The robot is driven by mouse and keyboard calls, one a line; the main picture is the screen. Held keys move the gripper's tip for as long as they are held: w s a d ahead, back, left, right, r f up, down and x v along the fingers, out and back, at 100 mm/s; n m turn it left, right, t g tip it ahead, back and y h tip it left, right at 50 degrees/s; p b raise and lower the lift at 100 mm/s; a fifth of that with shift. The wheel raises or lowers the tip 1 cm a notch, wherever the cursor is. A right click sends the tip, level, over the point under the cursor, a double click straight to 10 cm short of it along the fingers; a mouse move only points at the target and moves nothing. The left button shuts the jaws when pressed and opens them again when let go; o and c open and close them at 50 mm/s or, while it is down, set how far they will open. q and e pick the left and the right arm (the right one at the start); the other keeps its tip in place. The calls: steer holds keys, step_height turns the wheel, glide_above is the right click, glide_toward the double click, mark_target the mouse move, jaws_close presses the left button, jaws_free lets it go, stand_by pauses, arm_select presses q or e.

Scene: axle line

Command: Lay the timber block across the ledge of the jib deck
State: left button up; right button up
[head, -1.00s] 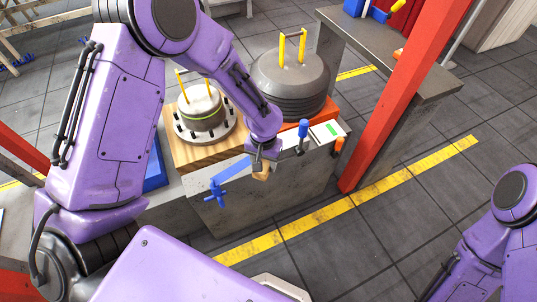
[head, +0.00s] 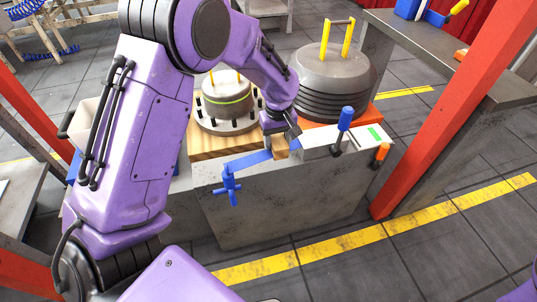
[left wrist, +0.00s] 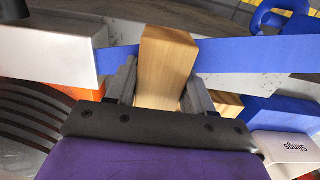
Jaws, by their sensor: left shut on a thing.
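The timber block (head: 281,148) is a small pale wooden piece gripped by my left gripper (head: 282,135), at the front edge of the grey bench's top. In the left wrist view the block (left wrist: 166,68) stands between the two dark fingers of my left gripper (left wrist: 158,92). A flat blue bar (left wrist: 250,55) runs across behind the block there; in the head view this bar (head: 246,161) ends at a blue handle. I cannot tell whether the block touches the bar or the bench. I cannot tell which surface is the jib deck's ledge. My right gripper is out of view.
A grey drum with a yellow handle (head: 336,75) stands on an orange base behind. A smaller flanged drum (head: 226,98) stands on a wooden board. A red post (head: 445,110) stands further right.

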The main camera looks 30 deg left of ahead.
mark_target(269, 159)
arm_select(q)
steer(key=a+f, duration=0.1)
steer(key=f, duration=0.1)
steer(key=a+f+b, duration=0.1)
steer(key=f, duration=0.1)
steer(key=a+f, duration=0.1)
steer(key=f, duration=0.1)
steer(key=shift+s, duration=0.2)
steer(key=shift+w+f, duration=0.1)
steer(key=shift+f, duration=0.2)
steer(key=shift+d+r, duration=0.1)
steer(key=o, duration=1.1)
step_height(269, 159, up, 12)
steer(key=shift+r+p, duration=0.1)
steer(key=shift+p, duration=1.1)
